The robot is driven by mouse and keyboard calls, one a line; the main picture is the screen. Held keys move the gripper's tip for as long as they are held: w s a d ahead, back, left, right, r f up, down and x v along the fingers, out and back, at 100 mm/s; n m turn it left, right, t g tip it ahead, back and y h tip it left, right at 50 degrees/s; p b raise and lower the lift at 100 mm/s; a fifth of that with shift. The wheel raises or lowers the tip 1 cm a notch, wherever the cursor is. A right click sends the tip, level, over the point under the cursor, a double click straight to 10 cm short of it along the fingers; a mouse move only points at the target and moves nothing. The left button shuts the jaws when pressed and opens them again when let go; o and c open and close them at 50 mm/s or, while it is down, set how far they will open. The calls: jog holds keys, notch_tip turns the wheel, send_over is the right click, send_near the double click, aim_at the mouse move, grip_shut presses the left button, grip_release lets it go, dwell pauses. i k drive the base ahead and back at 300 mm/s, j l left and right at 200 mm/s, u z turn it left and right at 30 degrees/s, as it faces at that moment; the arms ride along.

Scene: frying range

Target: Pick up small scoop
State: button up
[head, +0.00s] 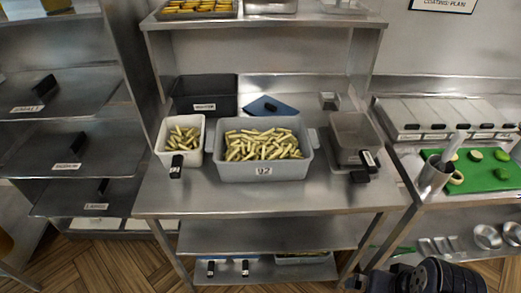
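No thing is clearly recognisable as the small scoop. A small metal piece (328,100) stands at the back right of the steel table and may be a scoop, but it is too small to tell. A white bin (195,156) with fries has a black handle-like piece (176,168) at its front. A grey bin (352,128) at the right has a dark piece (360,177) in front of it. Dark parts of my arm show at the bottom right, apart from the table top. My gripper's fingertips cannot be made out.
A large grey tub (264,172) of fries fills the middle of the steel table (270,200). A dark bin (205,83) and a blue item (271,106) are behind it. Shelves (60,148) stand left; a green board (490,177) lies right. The table's front strip is clear.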

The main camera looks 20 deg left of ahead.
aim_at(333, 104)
jog(key=i+l, duration=0.2)
jog(key=i, duration=0.3)
jog(key=i+l+z, duration=0.1)
jog(key=i, duration=0.4)
